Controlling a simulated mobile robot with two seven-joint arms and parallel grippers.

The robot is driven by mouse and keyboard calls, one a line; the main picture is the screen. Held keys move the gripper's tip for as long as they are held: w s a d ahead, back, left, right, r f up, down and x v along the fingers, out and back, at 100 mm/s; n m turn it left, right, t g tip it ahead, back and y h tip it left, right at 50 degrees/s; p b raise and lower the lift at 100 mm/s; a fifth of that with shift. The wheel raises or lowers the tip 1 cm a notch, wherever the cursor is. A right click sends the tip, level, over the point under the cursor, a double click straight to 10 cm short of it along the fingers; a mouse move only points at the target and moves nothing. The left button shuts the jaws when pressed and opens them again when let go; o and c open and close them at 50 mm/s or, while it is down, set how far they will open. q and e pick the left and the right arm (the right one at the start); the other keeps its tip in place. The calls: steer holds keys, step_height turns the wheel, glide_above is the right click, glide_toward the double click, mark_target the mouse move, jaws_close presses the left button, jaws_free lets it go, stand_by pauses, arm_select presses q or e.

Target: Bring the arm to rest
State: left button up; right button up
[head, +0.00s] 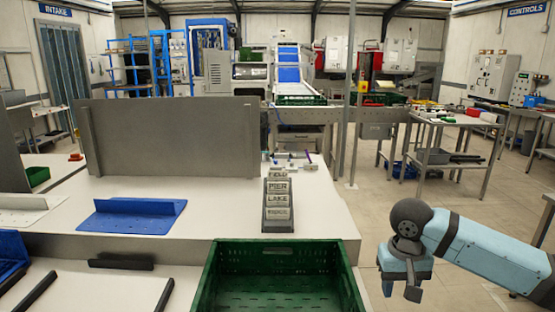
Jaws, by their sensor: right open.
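My right arm comes in from the right edge, light blue with a dark grey wrist joint. My right gripper (401,290) hangs below that wrist, pointing down, with its fingers apart and nothing seen between them. It is to the right of the green crate (277,246), apart from it in the picture, with floor behind it. The crate stands at the bottom middle, cut off by the lower edge, and its visible inside looks empty. My left gripper is not in view.
A rack of lettered blocks (278,227) stands behind the crate on the white table (325,215). A grey upright panel (170,140) and a blue angled plate (130,217) are to the left. Open floor (400,205) lies behind the right arm; a steel table (450,121) stands farther back.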

steer(key=d+f+m+h, duration=0.1)
steer(key=d+m, duration=0.1)
steer(key=d, duration=1)
steer(key=s+f+n+t+y, duration=0.1)
steer(key=s+f+n+t, duration=0.15)
steer(key=f, duration=0.75)
steer(key=s+f+n+t+y, duration=0.1)
steer(key=s+f+n+t, duration=0.2)
steer(key=f, duration=0.7)
steer(key=s+d+f+n+t+y, duration=0.1)
steer(key=s+d+f+n+t, duration=0.2)
steer(key=s, duration=0.6)
steer(key=s+d+f+n+y, duration=0.1)
steer(key=s+d+f+n, duration=0.1)
steer(key=s+f+n, duration=0.35)
steer(key=s+a+m+t, duration=0.3)
steer(key=a+m, duration=0.6)
steer(key=a, duration=1.4)
arm_select(q)
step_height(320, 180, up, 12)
steer(key=p, duration=1.4)
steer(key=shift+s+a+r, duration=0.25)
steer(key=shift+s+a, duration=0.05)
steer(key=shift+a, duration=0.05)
arm_select(e)
step_height(320, 180, up, 13)
steer(key=s+n, duration=0.1)
steer(key=shift+d+y, duration=0.4)
steer(key=shift+d, duration=0.05)
